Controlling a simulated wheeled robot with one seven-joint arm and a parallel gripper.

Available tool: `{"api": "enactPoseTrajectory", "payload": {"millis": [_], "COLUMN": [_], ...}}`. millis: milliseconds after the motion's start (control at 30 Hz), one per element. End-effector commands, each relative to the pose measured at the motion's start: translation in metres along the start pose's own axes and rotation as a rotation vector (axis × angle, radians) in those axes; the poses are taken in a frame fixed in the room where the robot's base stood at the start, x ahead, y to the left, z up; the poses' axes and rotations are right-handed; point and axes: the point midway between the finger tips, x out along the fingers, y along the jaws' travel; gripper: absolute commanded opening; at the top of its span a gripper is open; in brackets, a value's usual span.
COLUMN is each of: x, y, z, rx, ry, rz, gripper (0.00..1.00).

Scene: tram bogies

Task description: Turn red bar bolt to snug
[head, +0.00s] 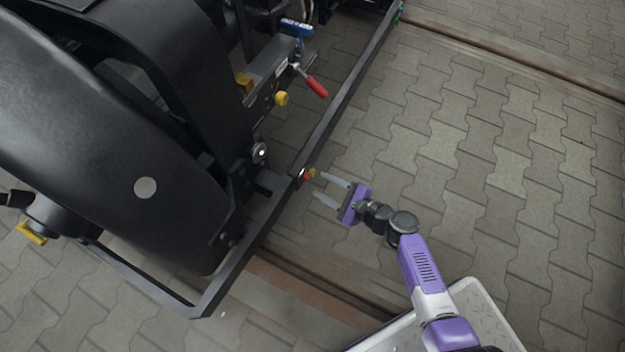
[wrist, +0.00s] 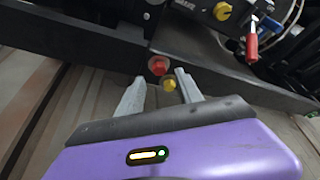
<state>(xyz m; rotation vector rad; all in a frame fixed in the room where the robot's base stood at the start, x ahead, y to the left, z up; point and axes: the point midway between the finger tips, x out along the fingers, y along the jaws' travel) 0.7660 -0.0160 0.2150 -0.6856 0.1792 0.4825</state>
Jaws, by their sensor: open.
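The red bar bolt (head: 306,176) sits on the outer side of the black bar (head: 335,112) of the bogie frame. In the wrist view the red bolt (wrist: 158,65) lies just beyond and between my two fingertips. A yellow bolt or knob (wrist: 169,84) sits just below it; it also shows in the head view (head: 312,172). My gripper (head: 328,188) is open and empty, with its fingers pointing at the bar. It also shows in the wrist view (wrist: 160,80). I cannot tell whether a fingertip touches the bolt.
A red-handled lever (head: 316,86), a yellow knob (head: 281,98) and a blue valve handle (head: 297,28) stand on the bogie behind the bar. A large black wheel cover (head: 100,130) fills the left. Paved floor (head: 480,130) to the right is clear.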

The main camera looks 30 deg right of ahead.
Motion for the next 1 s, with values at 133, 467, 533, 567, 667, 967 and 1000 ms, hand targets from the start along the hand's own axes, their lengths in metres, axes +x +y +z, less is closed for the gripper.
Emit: {"api": "enactPoseTrajectory", "payload": {"millis": [133,467,533,567,667,967,1000], "x": [0.026,0.052,0.052,0.052,0.052,0.052,0.052], "y": [0.003,0.001,0.001,0.001,0.001,0.001,0.001], "z": [-0.002,0.000,0.000,0.000,0.000,0.000,0.000], "rx": [-0.003,-0.004,-0.003,-0.003,-0.003,-0.004,-0.004], "ry": [-0.001,0.001,0.002,0.002,0.002,0.002,0.002], "rz": [0.002,0.002,0.002,0.002,0.002,0.001,0.001], "gripper": [0.43,0.43,0.43,0.43,0.43,0.00,0.00]}}
